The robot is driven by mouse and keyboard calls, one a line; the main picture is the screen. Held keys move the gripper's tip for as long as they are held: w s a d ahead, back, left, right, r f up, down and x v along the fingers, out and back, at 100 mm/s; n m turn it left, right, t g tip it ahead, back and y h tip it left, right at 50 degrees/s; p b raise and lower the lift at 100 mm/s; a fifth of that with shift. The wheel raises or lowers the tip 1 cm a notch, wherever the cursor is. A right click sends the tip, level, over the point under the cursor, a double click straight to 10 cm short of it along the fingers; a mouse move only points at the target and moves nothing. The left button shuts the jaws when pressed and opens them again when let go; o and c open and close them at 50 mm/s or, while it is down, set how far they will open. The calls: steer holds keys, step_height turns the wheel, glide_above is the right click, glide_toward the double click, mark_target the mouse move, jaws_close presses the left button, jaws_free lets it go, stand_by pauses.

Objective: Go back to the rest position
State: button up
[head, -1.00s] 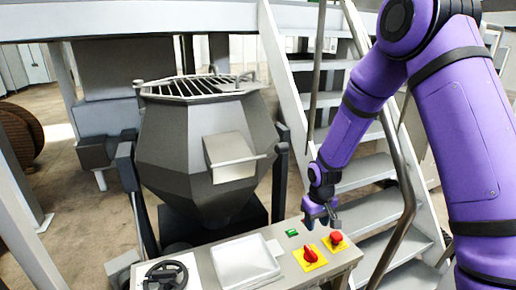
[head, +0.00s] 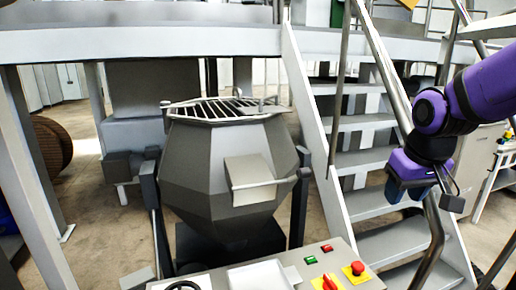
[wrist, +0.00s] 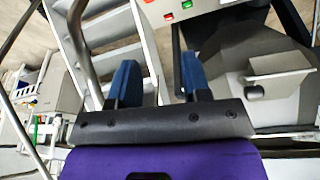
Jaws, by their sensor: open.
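My gripper (wrist: 158,82) shows in the wrist view with its two blue fingers apart and nothing between them. In the head view my purple arm comes in from the right edge, and my gripper (head: 428,190) hangs in front of the metal stairs, right of and above the control panel (head: 290,262). The panel carries a red knob (head: 330,283), a red push button (head: 358,268) and a green button (head: 311,260). My gripper is clear of all of them.
A grey faceted hopper (head: 190,165) with a barred top stands left of centre behind the panel. Metal stairs (head: 365,160) with a handrail (head: 432,250) rise at the right, close to my gripper. A raised platform (head: 150,42) crosses the back.

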steer(key=s+r+t, duration=0.1)
steer(key=s+r, duration=0.2)
steer(key=s, duration=0.4)
steer(key=s+d+r+m, duration=0.1)
steer(key=s+r, duration=0.2)
steer(key=s, duration=0.4)
steer(key=shift+s+d+t, duration=0.3)
steer(key=shift+s+t, duration=0.1)
